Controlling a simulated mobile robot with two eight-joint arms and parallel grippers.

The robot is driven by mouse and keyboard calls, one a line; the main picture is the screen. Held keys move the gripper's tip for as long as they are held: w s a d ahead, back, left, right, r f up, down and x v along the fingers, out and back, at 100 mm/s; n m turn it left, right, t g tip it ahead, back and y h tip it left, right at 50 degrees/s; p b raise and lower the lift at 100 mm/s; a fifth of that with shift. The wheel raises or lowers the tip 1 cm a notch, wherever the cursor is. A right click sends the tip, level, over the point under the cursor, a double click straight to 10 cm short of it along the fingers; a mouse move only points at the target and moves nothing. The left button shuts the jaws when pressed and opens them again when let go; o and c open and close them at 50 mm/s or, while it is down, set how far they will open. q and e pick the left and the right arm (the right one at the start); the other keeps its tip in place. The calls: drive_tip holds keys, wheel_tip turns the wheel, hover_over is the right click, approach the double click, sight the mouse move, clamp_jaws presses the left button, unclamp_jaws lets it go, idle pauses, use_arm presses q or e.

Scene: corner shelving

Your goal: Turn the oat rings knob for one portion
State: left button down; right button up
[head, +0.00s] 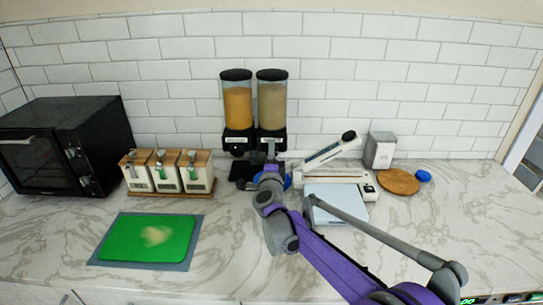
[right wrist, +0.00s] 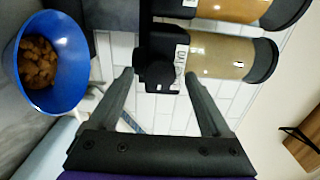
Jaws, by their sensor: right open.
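Two cereal dispensers with black lids stand against the tiled wall in the head view. The left one (head: 238,105) holds orange cereal; the right one (head: 271,105) holds tan pieces. In the right wrist view the tan dispenser (right wrist: 222,57) lies sideways, with a white label, only partly legible, on its black base. Its dark knob (right wrist: 153,76) shows between the fingertips of my right gripper (right wrist: 158,76). The right gripper is open, its fingers on either side of the knob; contact cannot be told. In the head view my right arm hides the knob. My left gripper is not in view.
A blue bowl (right wrist: 58,85) with brown pieces sits below the dispensers. A white kitchen scale (head: 335,204), a slicer-like device (head: 330,152) and a round wooden board (head: 398,182) are right. Canisters (head: 195,180), a black oven (head: 65,145) and a green board (head: 125,240) are left.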

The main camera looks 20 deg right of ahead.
drive_tip(key=b+v, duration=0.1)
drive_tip(key=v, duration=0.9)
drive_tip(key=shift+s, duration=0.25)
drive_tip(key=shift+a+r, duration=0.1)
drive_tip(key=s+a+f+n+g+y+p, duration=0.1)
drive_tip(key=s+a+f+n+g+y, duration=0.2)
drive_tip(key=s+n, duration=0.4)
drive_tip(key=s+a+n+g+y+p, duration=0.1)
drive_tip(key=s+a+n+y, duration=0.2)
drive_tip(key=s+n+y, duration=0.3)
drive_tip(key=s+f+n+g, duration=0.1)
drive_tip(key=s+f+n, duration=0.1)
drive_tip(key=s, duration=0.1)
drive_tip(key=s+d+f+n+g+h, duration=0.1)
drive_tip(key=s+f, duration=0.2)
drive_tip(key=s, duration=0.1)
drive_tip(key=s+f+n+g, duration=0.2)
drive_tip(key=s, duration=0.2)
drive_tip(key=shift+d+f+n+p, duration=0.2)
drive_tip(key=shift+d+n+p, duration=0.1)
drive_tip(key=shift+d, duration=0.05)
drive_tip(key=s+d+f+n+g+h, duration=0.2)
drive_tip(key=s+d+f+g+h, duration=0.1)
drive_tip(key=s, duration=0.7)
wheel_tip(320, 180, down, 4)
drive_tip(key=shift+s+d+r+n+g+p, duration=0.3)
drive_tip(key=shift+s+d+g, duration=0.15)
drive_tip(key=shift+d, duration=0.55)
